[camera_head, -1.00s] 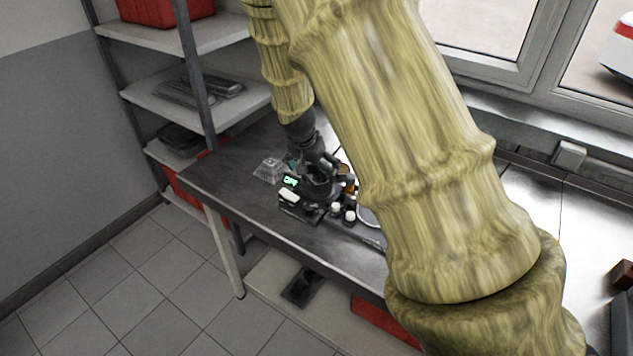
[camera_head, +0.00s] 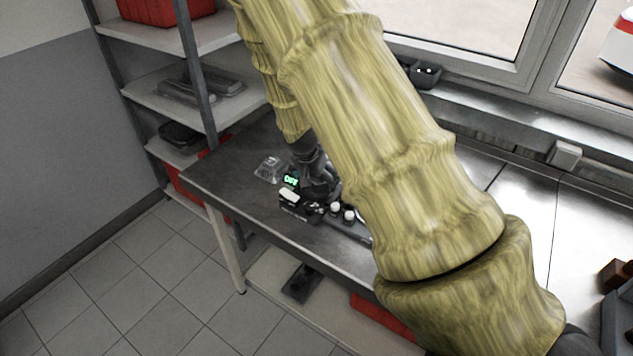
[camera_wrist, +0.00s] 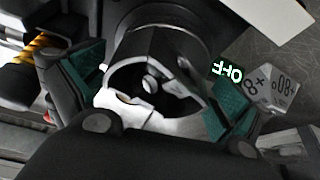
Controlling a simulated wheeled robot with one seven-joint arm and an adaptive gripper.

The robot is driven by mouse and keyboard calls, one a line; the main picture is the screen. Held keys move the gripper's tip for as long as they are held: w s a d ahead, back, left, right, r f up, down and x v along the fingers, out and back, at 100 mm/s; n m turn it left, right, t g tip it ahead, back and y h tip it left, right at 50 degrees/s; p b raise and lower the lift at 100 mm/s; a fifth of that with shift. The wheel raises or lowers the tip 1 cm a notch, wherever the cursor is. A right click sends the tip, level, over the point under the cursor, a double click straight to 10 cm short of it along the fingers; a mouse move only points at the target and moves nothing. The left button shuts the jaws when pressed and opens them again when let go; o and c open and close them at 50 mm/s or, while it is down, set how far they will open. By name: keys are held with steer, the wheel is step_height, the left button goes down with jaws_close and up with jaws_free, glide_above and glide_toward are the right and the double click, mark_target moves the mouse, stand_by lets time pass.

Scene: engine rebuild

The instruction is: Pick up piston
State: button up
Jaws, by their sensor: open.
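The piston is a hollow metal part with a dark rim and a bright inner surface (camera_wrist: 150,118) in the wrist view. It sits between the two teal finger pads of my gripper (camera_wrist: 157,85). The fingers are open, one on each side of it. I cannot tell whether either pad touches it. In the head view my gripper (camera_head: 318,185) is low over the left part of the workbench. The piston cannot be made out there behind the gripper and arm.
Shelving (camera_head: 190,100) rises behind on the left. My arm hides much of the bench.

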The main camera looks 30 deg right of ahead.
steer(key=shift+c, duration=0.2)
steer(key=c, duration=1.3)
